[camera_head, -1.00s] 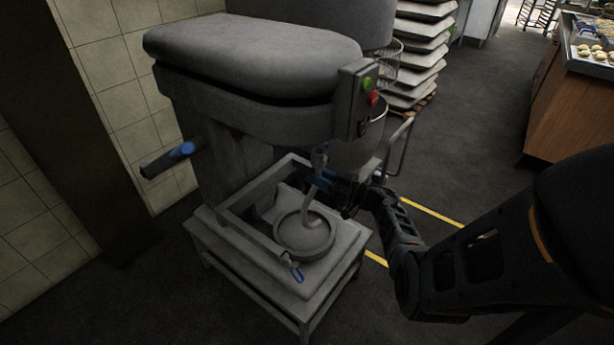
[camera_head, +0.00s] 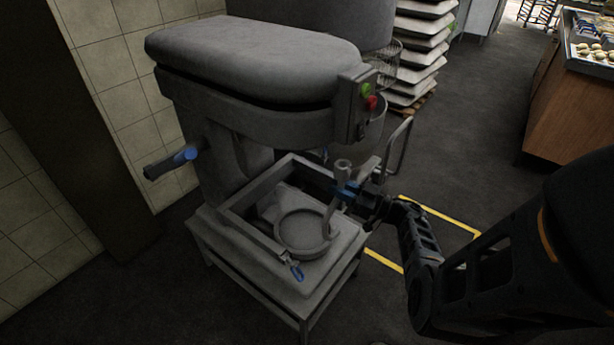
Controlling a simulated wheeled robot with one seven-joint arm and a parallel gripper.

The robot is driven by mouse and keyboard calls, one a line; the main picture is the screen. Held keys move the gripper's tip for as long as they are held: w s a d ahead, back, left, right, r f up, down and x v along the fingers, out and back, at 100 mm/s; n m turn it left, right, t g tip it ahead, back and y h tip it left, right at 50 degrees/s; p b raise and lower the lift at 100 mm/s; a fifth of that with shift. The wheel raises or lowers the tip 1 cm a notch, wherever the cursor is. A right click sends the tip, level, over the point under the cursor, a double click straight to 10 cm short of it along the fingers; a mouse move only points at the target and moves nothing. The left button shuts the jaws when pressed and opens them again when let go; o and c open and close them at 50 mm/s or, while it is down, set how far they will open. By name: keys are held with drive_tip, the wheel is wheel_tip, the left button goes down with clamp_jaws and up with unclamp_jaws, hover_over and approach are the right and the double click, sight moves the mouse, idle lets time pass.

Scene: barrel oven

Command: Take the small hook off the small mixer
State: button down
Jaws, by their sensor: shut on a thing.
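The small mixer (camera_head: 250,65) is a grey machine on a low stand, with green and red buttons on its head. Its bowl frame (camera_head: 235,218) is empty, with a round ring seat (camera_head: 302,232) below. My gripper (camera_head: 347,190) is shut on the small hook (camera_head: 342,166), a grey metal piece with a stubby top and a curved lower end. The hook is roughly upright, at the right side of the bowl frame, below and apart from the mixer head. Blue fingertips hide its middle.
A blue-ended lever (camera_head: 185,155) sticks out on the mixer's left. A stack of trays (camera_head: 418,60) stands behind, and a wooden counter (camera_head: 575,100) at the right. A tiled wall (camera_head: 100,60) is close on the left.

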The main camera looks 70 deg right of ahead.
drive_tip(key=s+a, duration=0.2)
drive_tip(key=s, duration=0.9)
drive_tip(key=shift+s+a+p, duration=0.15)
drive_tip(key=shift+a+p, duration=0.15)
drive_tip(key=shift+p, duration=0.15)
drive_tip(key=shift+r, duration=0.1)
idle(0.6)
